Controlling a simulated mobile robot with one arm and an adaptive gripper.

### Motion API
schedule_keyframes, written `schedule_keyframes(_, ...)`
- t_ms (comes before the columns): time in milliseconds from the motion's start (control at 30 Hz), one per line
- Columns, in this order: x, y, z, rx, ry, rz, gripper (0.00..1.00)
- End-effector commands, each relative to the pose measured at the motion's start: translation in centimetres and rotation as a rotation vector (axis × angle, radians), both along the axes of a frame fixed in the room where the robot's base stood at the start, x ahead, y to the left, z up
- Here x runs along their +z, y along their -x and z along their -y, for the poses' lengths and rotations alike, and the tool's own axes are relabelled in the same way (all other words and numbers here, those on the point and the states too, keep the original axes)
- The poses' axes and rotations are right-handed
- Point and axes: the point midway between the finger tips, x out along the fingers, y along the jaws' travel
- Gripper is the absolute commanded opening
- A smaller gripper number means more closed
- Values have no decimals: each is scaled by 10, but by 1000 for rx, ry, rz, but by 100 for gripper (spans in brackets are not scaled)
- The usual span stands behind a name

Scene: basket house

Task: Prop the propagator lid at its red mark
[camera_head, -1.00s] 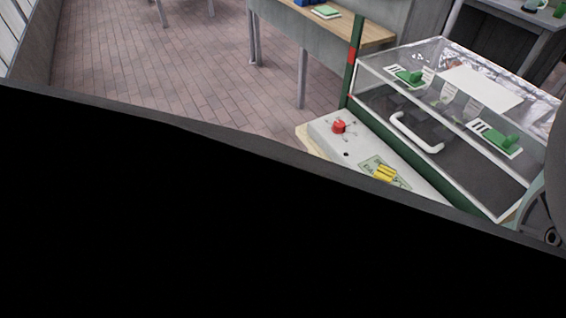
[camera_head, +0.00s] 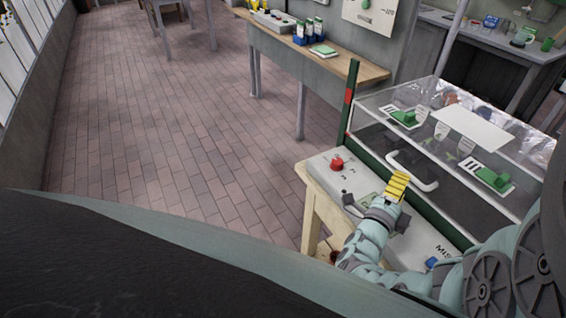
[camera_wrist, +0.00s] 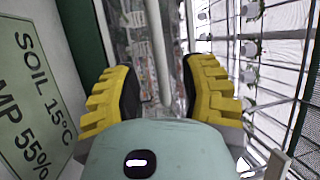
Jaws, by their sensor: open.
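The propagator has a clear lid (camera_head: 395,138) with a white handle (camera_head: 428,186) on its sloping front; the lid looks lowered. A dark green post (camera_head: 353,72) stands at its left corner and bears a red mark (camera_head: 348,96). In the wrist view my gripper (camera_wrist: 158,92) is open. A white bar (camera_wrist: 158,45), apparently the handle, runs between the fingers; whether they touch it I cannot tell.
A control panel with a red knob (camera_head: 337,164) lies in front of the propagator. A sign reading soil 15°C (camera_wrist: 38,95) shows beside the left finger. A wooden bench (camera_head: 325,62) stands behind at the left. The brick floor (camera_head: 170,120) is open.

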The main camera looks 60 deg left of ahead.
Motion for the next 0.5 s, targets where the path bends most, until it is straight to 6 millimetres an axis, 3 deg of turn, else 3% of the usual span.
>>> schedule_keyframes(500,7,-41,-15,4,1,0,43)
